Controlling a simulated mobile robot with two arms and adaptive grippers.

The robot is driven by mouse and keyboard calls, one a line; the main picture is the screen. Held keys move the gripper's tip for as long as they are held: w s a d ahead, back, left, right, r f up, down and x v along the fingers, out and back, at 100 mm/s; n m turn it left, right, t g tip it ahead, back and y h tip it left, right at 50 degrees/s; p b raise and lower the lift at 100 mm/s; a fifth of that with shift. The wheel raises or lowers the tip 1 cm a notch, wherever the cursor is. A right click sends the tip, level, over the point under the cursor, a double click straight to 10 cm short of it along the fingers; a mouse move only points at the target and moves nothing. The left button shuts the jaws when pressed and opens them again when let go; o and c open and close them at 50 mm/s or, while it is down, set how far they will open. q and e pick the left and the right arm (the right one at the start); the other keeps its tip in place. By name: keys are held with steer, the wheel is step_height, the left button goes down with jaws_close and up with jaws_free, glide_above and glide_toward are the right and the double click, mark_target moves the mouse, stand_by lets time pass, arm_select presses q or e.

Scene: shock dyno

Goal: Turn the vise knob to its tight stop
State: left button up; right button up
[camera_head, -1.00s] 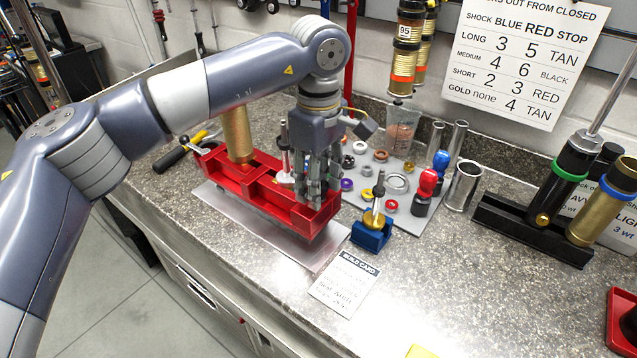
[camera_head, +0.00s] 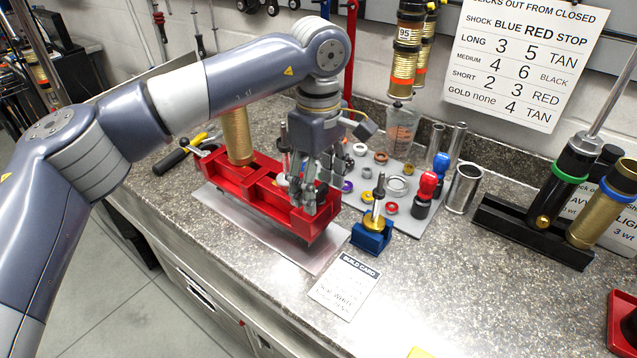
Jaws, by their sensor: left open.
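The red vise (camera_head: 265,197) lies on a flat grey plate on the counter. A gold cylinder (camera_head: 237,136) stands upright at its far left part. A small silver piece (camera_head: 207,148) shows at the vise's left end; I cannot tell whether it is the knob. My left gripper (camera_head: 312,203) points down over the vise's right end, with its fingers apart. The fingers cover part of that end, and I cannot tell whether they touch it. A dark-topped upright rod stands behind the vise, beside the gripper. My right gripper is not in view.
A blue block (camera_head: 372,236) with a gold-based rod stands right of the vise. A build card (camera_head: 344,286) lies in front. A grey tray (camera_head: 408,205) holds small rings. A black stand (camera_head: 532,232) holds shocks at right.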

mark_target(318, 189)
arm_select(q)
step_height(318, 189, up, 12)
stand_by(0.4)
steer(key=shift+f, duration=0.1)
